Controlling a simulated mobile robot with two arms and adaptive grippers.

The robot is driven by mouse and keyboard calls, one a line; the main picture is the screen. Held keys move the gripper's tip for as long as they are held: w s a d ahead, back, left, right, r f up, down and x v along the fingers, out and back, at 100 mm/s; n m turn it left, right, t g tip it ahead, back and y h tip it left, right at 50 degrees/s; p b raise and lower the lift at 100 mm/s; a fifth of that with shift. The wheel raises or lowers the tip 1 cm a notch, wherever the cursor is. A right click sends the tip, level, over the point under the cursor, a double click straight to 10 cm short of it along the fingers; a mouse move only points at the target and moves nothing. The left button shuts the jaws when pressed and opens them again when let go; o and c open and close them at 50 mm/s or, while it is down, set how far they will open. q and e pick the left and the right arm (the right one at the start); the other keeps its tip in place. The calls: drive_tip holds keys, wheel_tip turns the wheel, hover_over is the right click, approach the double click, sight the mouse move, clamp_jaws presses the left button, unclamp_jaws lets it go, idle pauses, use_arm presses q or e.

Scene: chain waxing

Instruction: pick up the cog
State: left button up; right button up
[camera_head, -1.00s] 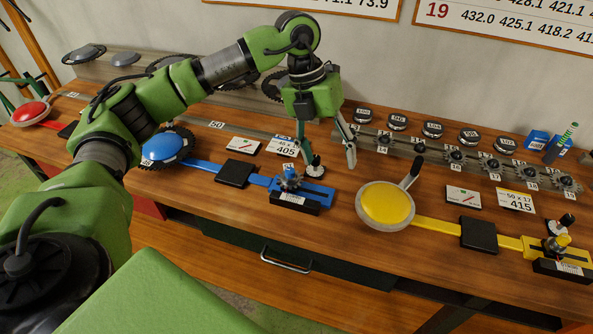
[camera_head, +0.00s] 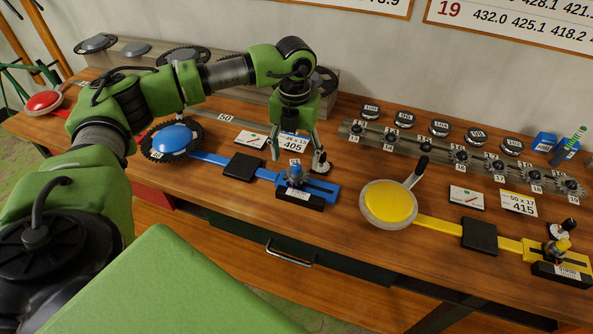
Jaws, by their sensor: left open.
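Several small toothed cogs (camera_head: 570,187) sit on a grey rail (camera_head: 400,140) on the right half of the bench, with number labels below them. I cannot tell which cog is meant. My left gripper (camera_head: 295,152) points down over the bench behind the blue jig, with its fingers apart and nothing visibly held. A black-handled piece with a silver base (camera_head: 321,164) stands close by its right finger; I cannot tell if they touch. My right gripper is out of view.
A blue disc on a chainring (camera_head: 171,141) lies left, and a yellow disc (camera_head: 388,202) with a yellow jig (camera_head: 540,249) lies right. Round tins (camera_head: 440,128) stand behind the rail.

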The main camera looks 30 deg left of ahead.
sight(297, 165)
use_arm(q)
drive_tip(key=f, duration=0.1)
drive_tip(key=f+p, duration=0.1)
drive_tip(key=f, duration=0.1)
drive_tip(key=shift+w+d+f+p, duration=0.2)
drive_tip(key=shift+f+p, duration=0.05)
drive_tip(key=shift+p, duration=0.05)
drive_tip(key=shift+f, duration=0.35)
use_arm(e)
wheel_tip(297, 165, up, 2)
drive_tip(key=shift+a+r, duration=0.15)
use_arm(q)
drive_tip(key=shift+f+b, duration=0.25)
drive_tip(key=shift+b, duration=0.05)
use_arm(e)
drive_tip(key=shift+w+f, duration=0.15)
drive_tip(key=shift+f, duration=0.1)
use_arm(q)
drive_tip(key=c, duration=1.2)
